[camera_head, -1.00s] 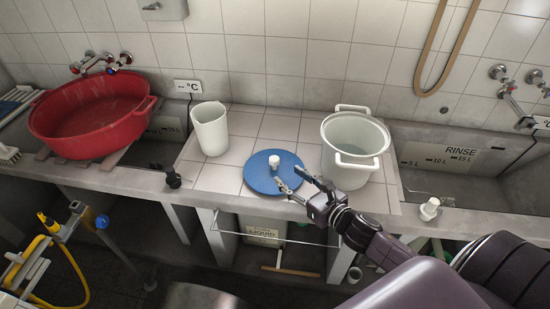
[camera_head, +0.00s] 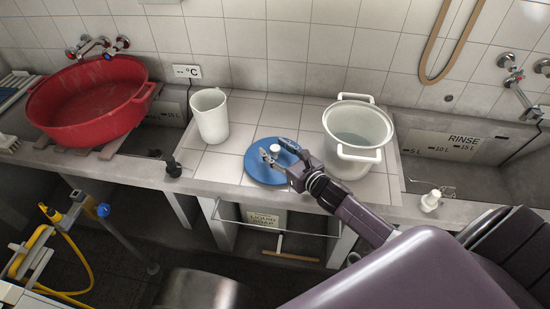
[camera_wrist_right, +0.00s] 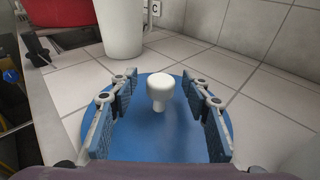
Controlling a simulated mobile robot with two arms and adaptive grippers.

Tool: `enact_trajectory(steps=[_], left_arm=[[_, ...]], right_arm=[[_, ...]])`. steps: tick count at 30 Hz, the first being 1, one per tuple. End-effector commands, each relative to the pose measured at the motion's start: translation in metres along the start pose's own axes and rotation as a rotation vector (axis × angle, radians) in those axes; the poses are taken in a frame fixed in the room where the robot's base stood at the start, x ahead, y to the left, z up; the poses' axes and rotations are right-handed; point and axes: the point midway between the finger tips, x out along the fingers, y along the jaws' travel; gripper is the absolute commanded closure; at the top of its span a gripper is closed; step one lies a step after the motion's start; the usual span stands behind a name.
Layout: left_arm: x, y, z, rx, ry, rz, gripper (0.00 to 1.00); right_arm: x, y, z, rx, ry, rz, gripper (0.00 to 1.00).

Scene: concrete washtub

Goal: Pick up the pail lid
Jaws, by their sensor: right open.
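The pail lid (camera_head: 257,171) is a blue disc with a white knob (camera_head: 285,156) in its middle, lying flat on the tiled counter. It also shows in the right wrist view (camera_wrist_right: 160,136), with the white knob (camera_wrist_right: 160,90) upright. My right gripper (camera_head: 277,151) is open above the lid. In the right wrist view its two fingers (camera_wrist_right: 163,108) stand on either side of the knob, apart from it. The white pail (camera_head: 357,134) with two handles stands to the right of the lid. My left gripper is not in view.
A white jug (camera_head: 210,116) stands to the left of the lid, near the wall. A red tub (camera_head: 95,107) rests over the left basin. A rinse basin (camera_head: 455,165) lies right of the pail, with a small white bottle (camera_head: 431,200) on the counter's front edge.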

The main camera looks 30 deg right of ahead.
Motion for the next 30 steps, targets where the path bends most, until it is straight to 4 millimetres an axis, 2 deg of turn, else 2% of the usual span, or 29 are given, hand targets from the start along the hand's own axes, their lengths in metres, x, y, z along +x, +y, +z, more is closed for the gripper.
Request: enact_trajectory(steps=[3, 8, 20, 30], left_arm=[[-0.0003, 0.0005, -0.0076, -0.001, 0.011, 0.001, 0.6], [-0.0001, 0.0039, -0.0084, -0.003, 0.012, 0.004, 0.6], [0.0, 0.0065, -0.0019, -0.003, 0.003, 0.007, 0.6], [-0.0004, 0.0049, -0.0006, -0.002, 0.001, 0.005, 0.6]], right_arm=[[0.0025, 0.0, 0.0, -0.001, 0.0, 0.0, 0.56], [0.0022, 0.0, -0.0001, -0.001, 0.0, 0.0, 0.57], [0.002, -0.0001, -0.0001, -0.001, 0.0, 0.0, 1.0], [0.0015, -0.0003, 0.0036, -0.001, -0.002, 0.001, 1.0]])
